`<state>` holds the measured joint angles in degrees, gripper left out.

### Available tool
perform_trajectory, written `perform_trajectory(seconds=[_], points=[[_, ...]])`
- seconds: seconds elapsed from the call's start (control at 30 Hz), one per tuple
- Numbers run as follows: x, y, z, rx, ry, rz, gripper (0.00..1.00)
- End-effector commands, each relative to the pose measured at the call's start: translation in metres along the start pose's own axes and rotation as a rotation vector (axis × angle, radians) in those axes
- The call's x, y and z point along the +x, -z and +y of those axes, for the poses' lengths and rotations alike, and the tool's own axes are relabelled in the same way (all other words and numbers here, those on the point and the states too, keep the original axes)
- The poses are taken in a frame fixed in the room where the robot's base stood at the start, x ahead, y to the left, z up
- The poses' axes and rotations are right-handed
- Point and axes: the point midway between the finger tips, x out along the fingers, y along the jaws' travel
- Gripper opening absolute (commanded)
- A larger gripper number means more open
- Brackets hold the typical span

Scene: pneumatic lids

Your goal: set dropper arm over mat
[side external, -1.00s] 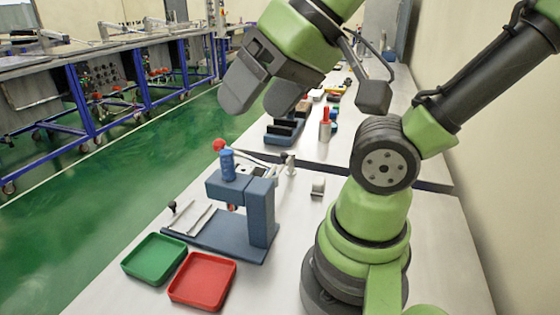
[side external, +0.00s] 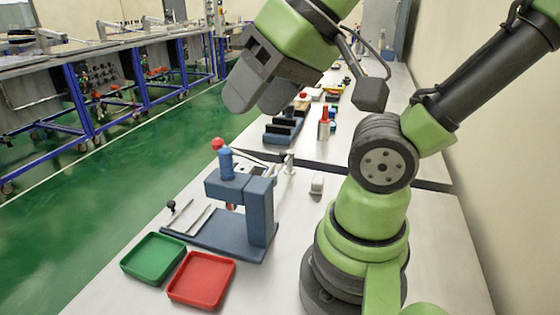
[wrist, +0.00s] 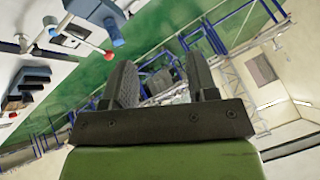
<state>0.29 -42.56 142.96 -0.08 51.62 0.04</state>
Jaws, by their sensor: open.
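A blue-grey stand (side external: 262,212) rises from a flat base on the table, with a short arm (side external: 224,187) reaching left over that base. A blue cylinder (side external: 226,163) stands upright on the arm, and a red tip shows below it. This looks like the dropper arm; it also shows in the wrist view (wrist: 92,9). I cannot pick out a mat for certain. My gripper (side external: 258,102) is open and empty, high above and behind the stand, apart from it. Its two fingers also show in the wrist view (wrist: 161,82).
A green tray (side external: 153,281) and a red tray (side external: 201,304) lie in front of the stand. A red ball knob (side external: 217,143) is behind the cylinder. A dark rack (side external: 283,130) and a red-topped bottle (side external: 324,125) stand farther back. The table right of the stand is mostly clear.

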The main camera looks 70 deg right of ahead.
Motion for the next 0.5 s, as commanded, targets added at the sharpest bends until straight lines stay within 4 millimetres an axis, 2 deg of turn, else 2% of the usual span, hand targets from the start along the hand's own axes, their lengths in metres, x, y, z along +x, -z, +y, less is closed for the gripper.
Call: perform_trajectory(seconds=[0.17, 0.27, 0.37, 0.5], points=[[0.009, 0.028, 0.012, 0.096, -0.094, -0.028, 0.46], [0.022, 0.057, 0.033, 0.205, -0.189, -0.06, 0.46], [0.036, 0.085, 0.065, 0.327, -0.285, -0.097, 0.46], [0.057, 0.112, 0.123, 0.503, -0.402, -0.154, 0.46]])
